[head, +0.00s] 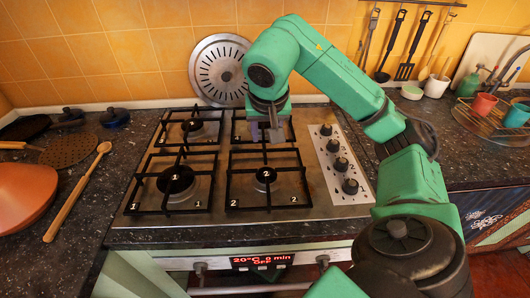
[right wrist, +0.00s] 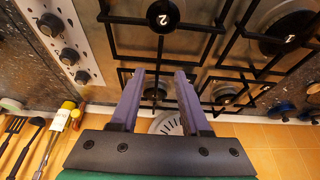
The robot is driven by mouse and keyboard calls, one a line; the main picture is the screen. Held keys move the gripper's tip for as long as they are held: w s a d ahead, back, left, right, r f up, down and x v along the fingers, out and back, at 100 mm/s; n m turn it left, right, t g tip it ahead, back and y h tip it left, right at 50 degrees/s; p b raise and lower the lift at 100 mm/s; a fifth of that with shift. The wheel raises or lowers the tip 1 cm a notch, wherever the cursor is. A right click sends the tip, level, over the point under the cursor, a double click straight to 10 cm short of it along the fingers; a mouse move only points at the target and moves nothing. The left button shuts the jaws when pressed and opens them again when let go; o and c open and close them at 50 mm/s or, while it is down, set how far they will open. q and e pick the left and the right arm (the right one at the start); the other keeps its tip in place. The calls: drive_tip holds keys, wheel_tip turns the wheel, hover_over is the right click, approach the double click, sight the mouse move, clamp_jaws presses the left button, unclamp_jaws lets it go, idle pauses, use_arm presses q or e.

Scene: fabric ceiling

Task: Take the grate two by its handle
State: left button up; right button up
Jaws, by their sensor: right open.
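Grate two (head: 229,182) is the black grate at the front right of the hob, around the burner cap marked 2 (head: 265,174). In the right wrist view grate two (right wrist: 190,26) is at the top, with its cap (right wrist: 162,14) marked 2. My right gripper (head: 268,133) is over the back right grate, behind grate two. In the right wrist view its two purple fingers (right wrist: 159,76) are apart with nothing held between them. I cannot tell its exact height above the bars. No handle on grate two stands out clearly. My left gripper is not in view.
A row of knobs (head: 341,165) runs along the hob's right side. Other grates surround burner 1 (head: 175,177) and the back burners. A round perforated metal disc (head: 217,68) leans on the tiled wall. A wooden spoon (head: 78,190) lies left of the hob.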

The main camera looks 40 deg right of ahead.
sight(265, 155)
drive_tip(key=x, duration=1.2)
drive_tip(key=shift+s+f, duration=0.1)
drive_tip(key=shift+f, duration=0.25)
clamp_jaws()
drive_tip(key=shift+r, duration=0.1)
idle(0.4)
